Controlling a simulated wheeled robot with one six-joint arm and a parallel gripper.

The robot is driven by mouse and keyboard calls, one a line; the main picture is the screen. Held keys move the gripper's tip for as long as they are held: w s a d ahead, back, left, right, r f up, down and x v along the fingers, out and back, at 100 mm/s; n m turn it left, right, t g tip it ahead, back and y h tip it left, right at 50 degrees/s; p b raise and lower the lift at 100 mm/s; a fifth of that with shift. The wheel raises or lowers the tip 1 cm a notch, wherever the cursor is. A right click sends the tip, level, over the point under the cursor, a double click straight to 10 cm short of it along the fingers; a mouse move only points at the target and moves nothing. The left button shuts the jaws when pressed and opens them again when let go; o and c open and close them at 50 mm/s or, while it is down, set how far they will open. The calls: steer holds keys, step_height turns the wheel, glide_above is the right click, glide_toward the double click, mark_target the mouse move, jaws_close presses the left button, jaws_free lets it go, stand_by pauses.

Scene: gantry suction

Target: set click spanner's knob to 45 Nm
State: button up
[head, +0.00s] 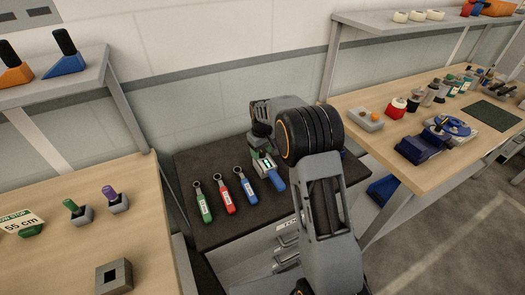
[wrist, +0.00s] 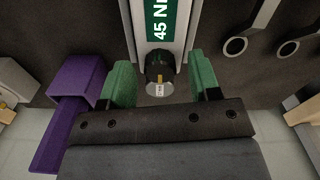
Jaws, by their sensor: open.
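In the wrist view a black round knob (wrist: 159,66) with a small pale and yellow mark sits at the near end of a light grey body. A green panel (wrist: 160,22) on that body reads "45 N", cut off at the top edge. My gripper (wrist: 161,82) is open, its green fingers on either side of the knob with a gap at each side. In the head view my gripper (head: 258,146) is low over the dark bench top, beside the green and white panel. The knob is not clear there, and the spanner's far end is hidden.
Green (head: 203,204), red (head: 225,194) and blue (head: 246,187) ring-ended tools lie left on the dark bench top (head: 190,168). A purple block (wrist: 77,88) stands close to the left finger. Wooden benches with objects flank both sides.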

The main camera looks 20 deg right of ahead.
mark_target(263, 159)
steer(key=shift+r, duration=0.15)
step_height(263, 159, up, 14)
steer(key=shift+f, duration=0.2)
stand_by(0.5)
steer(key=s+f+m+t, duration=0.2)
steer(key=s+m+t, duration=0.1)
steer(key=s, duration=2.4)
steer(key=shift+s+m, duration=0.35)
steer(key=shift+m, duration=0.35)
steer(key=shift+r+t, duration=0.3)
